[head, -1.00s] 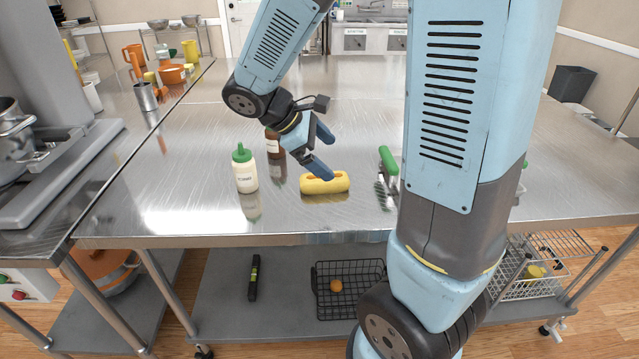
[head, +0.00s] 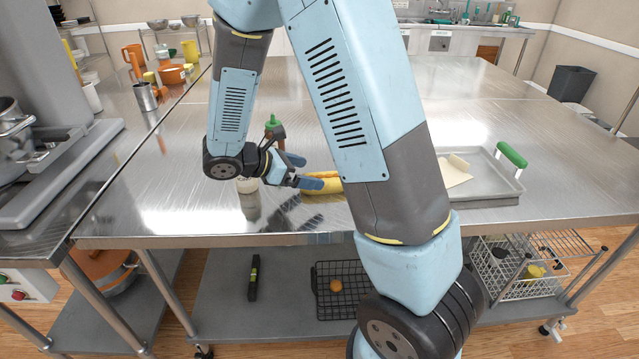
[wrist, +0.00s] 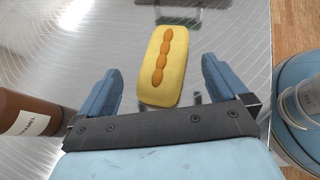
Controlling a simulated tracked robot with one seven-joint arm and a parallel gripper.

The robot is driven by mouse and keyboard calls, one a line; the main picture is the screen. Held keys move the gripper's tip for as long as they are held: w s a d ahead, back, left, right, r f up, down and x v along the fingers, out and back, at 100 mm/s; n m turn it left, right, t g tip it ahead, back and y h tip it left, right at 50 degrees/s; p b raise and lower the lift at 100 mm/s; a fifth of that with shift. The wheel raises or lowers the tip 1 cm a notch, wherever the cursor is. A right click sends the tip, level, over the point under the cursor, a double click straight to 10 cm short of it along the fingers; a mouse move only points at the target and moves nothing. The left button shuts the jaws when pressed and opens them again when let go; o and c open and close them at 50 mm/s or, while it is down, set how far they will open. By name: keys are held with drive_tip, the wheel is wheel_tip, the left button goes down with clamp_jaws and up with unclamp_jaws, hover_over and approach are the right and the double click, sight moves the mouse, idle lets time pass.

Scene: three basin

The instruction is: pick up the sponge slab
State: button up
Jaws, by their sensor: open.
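The sponge slab is a yellow block with a wavy orange strip along its top. It lies on the steel table and shows in the wrist view (wrist: 176,82) and partly in the head view (head: 330,188), where my gripper and arm cover some of it. My gripper (head: 306,172) is open and empty, its blue fingers low over the table at the slab's left side. In the wrist view my gripper (wrist: 161,75) has one finger on each side of the slab's near end, with gaps on both sides. I cannot tell its exact height above the slab.
A brown bottle (wrist: 25,115) stands close by my left finger; its green cap (head: 273,121) shows behind my wrist. A grey tray (head: 490,190) with a green-handled item lies right. The far table (head: 460,95) is clear.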

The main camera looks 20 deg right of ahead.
sight(320, 177)
drive_tip(key=x, duration=0.5)
drive_tip(key=shift+a+f, duration=0.1)
drive_tip(key=shift+f, duration=0.1)
drive_tip(key=shift+c, duration=0.2)
drive_tip(key=c, duration=1.2)
